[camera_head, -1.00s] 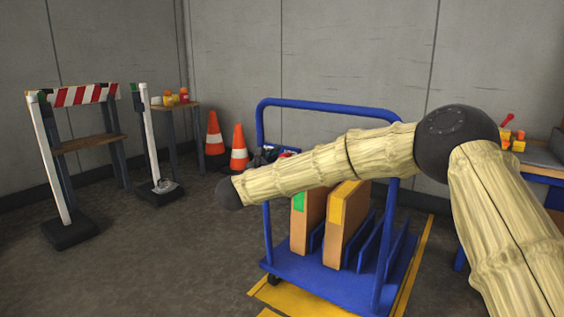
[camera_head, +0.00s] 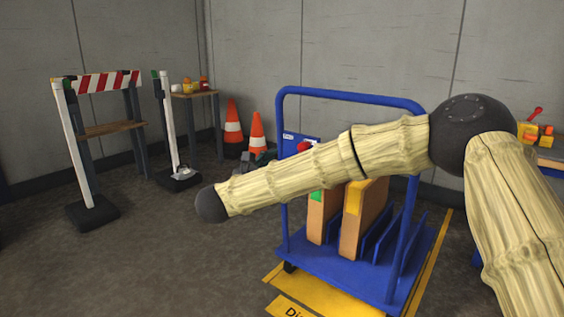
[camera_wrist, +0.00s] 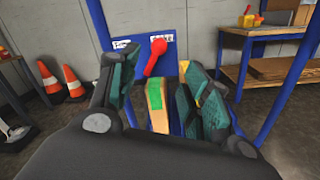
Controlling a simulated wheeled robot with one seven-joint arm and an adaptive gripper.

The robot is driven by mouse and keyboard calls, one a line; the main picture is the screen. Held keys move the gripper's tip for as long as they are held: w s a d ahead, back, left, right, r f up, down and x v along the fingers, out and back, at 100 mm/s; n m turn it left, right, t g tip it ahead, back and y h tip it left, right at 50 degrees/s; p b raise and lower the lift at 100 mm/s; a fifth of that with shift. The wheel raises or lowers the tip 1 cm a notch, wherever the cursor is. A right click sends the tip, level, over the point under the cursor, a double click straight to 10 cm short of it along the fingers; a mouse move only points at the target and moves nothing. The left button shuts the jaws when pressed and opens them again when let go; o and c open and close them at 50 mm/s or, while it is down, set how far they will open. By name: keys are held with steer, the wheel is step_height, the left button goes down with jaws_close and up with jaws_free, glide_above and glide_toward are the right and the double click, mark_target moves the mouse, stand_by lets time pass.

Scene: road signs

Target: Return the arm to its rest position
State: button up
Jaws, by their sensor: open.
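My arm (camera_head: 390,146) is bent across the front of the blue cart in the head view, its dark rounded joint (camera_head: 212,203) at the left. My gripper (camera_wrist: 160,88) is open in the wrist view, with nothing held between its dark green fingers. In the head view it is mostly hidden behind the arm. Beyond the fingers stand the blue cart (camera_head: 350,96), a board with a green patch (camera_wrist: 157,100) and a red knob-like thing (camera_wrist: 155,55). The knob also shows in the head view (camera_head: 304,146).
Two boards stand in the cart's blue slots, one with a yellow patch (camera_head: 354,197). Orange cones (camera_head: 257,130), a striped barrier (camera_head: 107,82) and a white post (camera_head: 169,125) stand at the left. A workbench (camera_wrist: 265,72) stands at the right. Floor at the lower left is clear.

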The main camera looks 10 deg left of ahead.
stand_by(0.3)
steer(key=s+d+f+n+g+y+p, duration=0.1)
steer(key=s+d+f+n+y+p, duration=0.15)
steer(key=f+n, duration=0.65)
steer(key=s+d+f+n+g+y+p, duration=0.1)
steer(key=s+d+f+n+y, duration=0.15)
steer(key=f+n, duration=0.6)
steer(key=s+d+f+n+g+y+p, duration=0.15)
steer(key=d+f+n+y, duration=0.35)
steer(key=f, duration=0.8)
steer(key=s+d+f+n+g+p, duration=0.25)
steer(key=s+d+f+n, duration=0.3)
steer(key=s, duration=0.35)
steer(key=s+d+f+n+g+p, duration=0.1)
steer(key=s+d+f+n+g, duration=0.2)
steer(key=s+d+f+n, duration=0.45)
steer(key=s+d+f+n+g+p, duration=0.25)
steer(key=s+d+f, duration=0.3)
steer(key=s, duration=0.45)
steer(key=s+d+r+n+g+h+p, duration=0.1)
steer(key=s+d+n+g, duration=0.25)
steer(key=s+d, duration=0.4)
steer(key=s+d+r+n+g+h+p, duration=0.15)
steer(key=s+d+n, duration=0.25)
steer(key=s, duration=0.7)
step_height(320, 180, up, 37)
steer(key=p, duration=3.6)
steer(key=shift+a+p, duration=0.2)
steer(key=shift+p, duration=0.2)
